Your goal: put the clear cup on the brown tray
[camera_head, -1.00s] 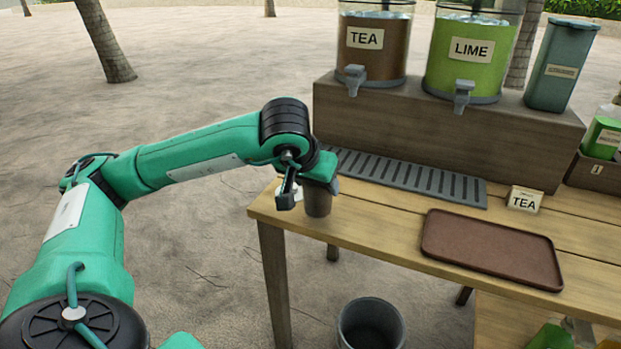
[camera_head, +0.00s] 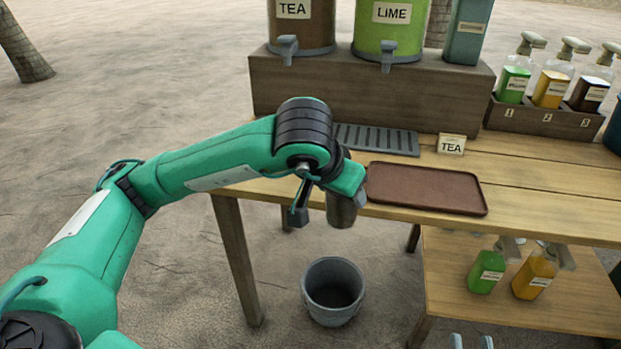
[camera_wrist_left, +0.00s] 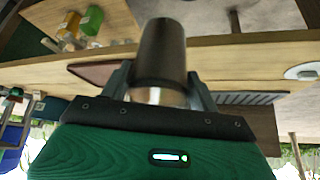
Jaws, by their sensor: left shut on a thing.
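The clear cup (camera_head: 342,209) looks dark, as if filled with brown liquid, and has a clear band near its rim in the left wrist view (camera_wrist_left: 160,96). My left gripper (camera_head: 328,203) is shut on it, with a finger on each side in the left wrist view (camera_wrist_left: 160,86). The cup hangs roughly upright in front of the table's edge, near the tray's left front corner. The brown tray (camera_head: 425,189) lies empty on the table; part of it shows in the left wrist view (camera_wrist_left: 92,72). My right gripper (camera_head: 471,342) shows only two separated fingertips at the bottom edge.
The tea (camera_head: 302,22) and lime (camera_head: 390,28) dispensers stand on a wooden riser behind a drip grate (camera_head: 375,138). A TEA sign (camera_head: 451,144) stands behind the tray. A grey bin (camera_head: 332,291) is on the sand below. Bottles (camera_head: 487,270) stand on a lower shelf.

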